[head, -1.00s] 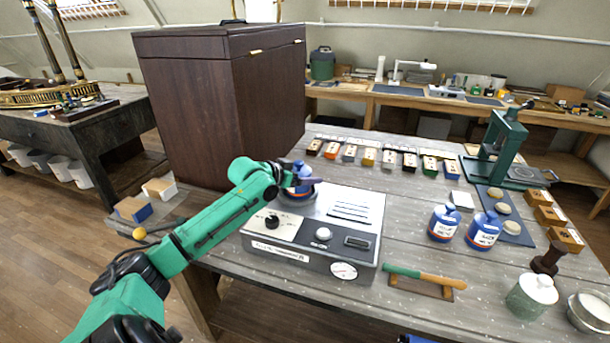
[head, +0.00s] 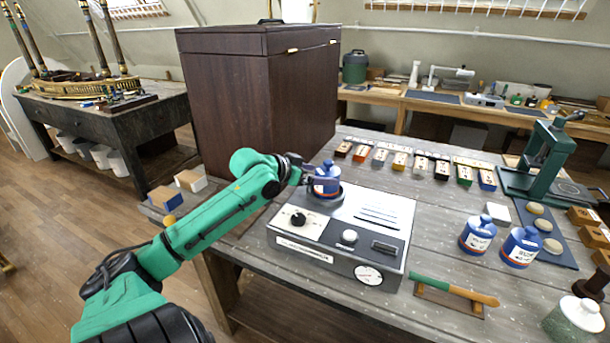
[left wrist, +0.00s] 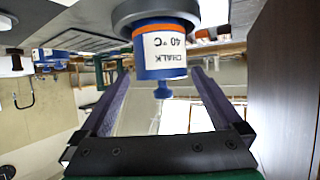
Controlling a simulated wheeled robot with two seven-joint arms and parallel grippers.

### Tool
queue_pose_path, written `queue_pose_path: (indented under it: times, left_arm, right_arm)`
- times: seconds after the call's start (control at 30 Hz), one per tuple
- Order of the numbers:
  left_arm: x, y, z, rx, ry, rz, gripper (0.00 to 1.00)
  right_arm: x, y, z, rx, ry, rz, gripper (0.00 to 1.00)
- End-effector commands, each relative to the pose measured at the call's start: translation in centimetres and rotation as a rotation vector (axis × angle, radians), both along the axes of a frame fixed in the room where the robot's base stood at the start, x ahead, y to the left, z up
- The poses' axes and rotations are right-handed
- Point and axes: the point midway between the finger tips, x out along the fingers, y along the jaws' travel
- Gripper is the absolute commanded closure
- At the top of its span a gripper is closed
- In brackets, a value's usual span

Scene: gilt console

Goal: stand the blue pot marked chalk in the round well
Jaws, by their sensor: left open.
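The blue pot marked chalk (head: 327,183) stands upright in the round well (head: 318,199) on the grey device. The wrist picture is upside down; there the pot (left wrist: 160,66) shows its "CHALK 40 °C" label, and its orange band lies against the well's grey ring (left wrist: 125,14). My left gripper (head: 307,179) is open, just left of the pot. In the left wrist view its two fingers lie apart either side of the pot's knob, with clear space between them and the pot. My right gripper is not in view.
The device (head: 335,245) has knobs and a dial in front. Two similar blue pots (head: 477,236) (head: 521,247) stand to its right. A green-handled tool (head: 455,290) lies in front. A tall dark cabinet (head: 235,110) rises behind my arm. Small coloured blocks line the back.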

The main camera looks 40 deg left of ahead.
Motion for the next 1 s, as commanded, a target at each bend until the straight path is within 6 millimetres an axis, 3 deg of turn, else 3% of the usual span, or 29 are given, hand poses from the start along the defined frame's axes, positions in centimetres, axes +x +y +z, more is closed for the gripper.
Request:
queue_pose_path:
  times: [0.3,1.0]
  left_arm:
    - [-4.1,0.5,1.9,0.000,0.000,0.001,0.00]
    - [-4.3,0.5,2.0,0.003,0.001,0.001,0.00]
  right_arm:
    - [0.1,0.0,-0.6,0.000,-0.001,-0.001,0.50]
    - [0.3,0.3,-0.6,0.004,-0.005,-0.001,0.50]
